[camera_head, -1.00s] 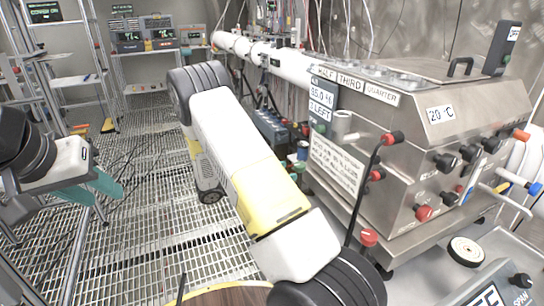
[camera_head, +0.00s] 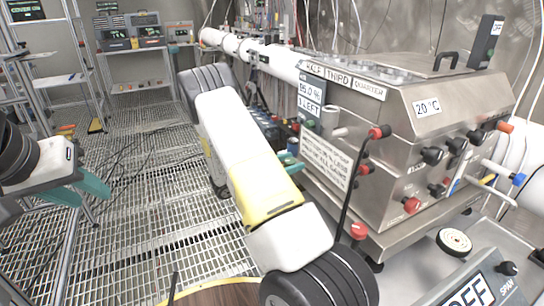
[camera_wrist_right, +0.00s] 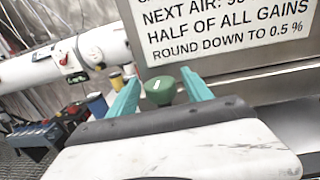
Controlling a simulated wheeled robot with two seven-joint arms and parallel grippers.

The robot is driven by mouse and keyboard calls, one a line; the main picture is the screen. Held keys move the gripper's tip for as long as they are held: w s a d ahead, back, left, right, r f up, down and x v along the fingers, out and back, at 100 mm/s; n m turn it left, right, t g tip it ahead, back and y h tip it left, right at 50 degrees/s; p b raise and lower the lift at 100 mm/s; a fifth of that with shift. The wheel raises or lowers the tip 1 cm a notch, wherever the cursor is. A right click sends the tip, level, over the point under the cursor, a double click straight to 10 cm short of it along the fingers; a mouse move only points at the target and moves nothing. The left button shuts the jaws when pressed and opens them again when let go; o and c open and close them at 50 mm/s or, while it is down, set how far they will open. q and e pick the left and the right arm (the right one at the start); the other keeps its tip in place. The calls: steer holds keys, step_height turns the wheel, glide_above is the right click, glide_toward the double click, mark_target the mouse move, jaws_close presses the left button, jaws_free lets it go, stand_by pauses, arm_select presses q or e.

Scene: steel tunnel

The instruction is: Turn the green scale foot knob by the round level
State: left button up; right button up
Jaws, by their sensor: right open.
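A green knob (camera_wrist_right: 160,90) with a white mark on top shows in the right wrist view, below a white text sign (camera_wrist_right: 220,28). My right gripper (camera_wrist_right: 161,92) is open, its teal fingers on either side of the knob; contact cannot be told. In the head view its teal fingertips (camera_head: 290,160) show beside the lower left of the steel machine, mostly behind my arm, and the knob is not clear. A white round disc with a dark rim (camera_head: 454,242), perhaps the round level, lies on the grey surface at the lower right. My left gripper (camera_head: 80,190) is open and empty at the left.
The steel machine (camera_head: 400,150) fills the right, with red and black knobs and a red-knobbed lever (camera_head: 347,190). A display reading OFF (camera_head: 472,294) is at the lower right. A white pipe (camera_wrist_right: 60,65) runs behind.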

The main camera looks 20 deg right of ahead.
jaws_close()
steer(key=n+t+y, duration=0.1)
steer(key=n+t, duration=0.1)
steer(key=t, duration=0.2)
steer(key=n+t+y, duration=0.1)
steer(key=n+t, duration=0.2)
steer(key=shift+w+t+y, duration=0.1)
steer(key=shift+t+y, duration=0.3)
jaws_free()
steer(key=v, duration=0.8)
steer(key=shift+d, duration=0.1)
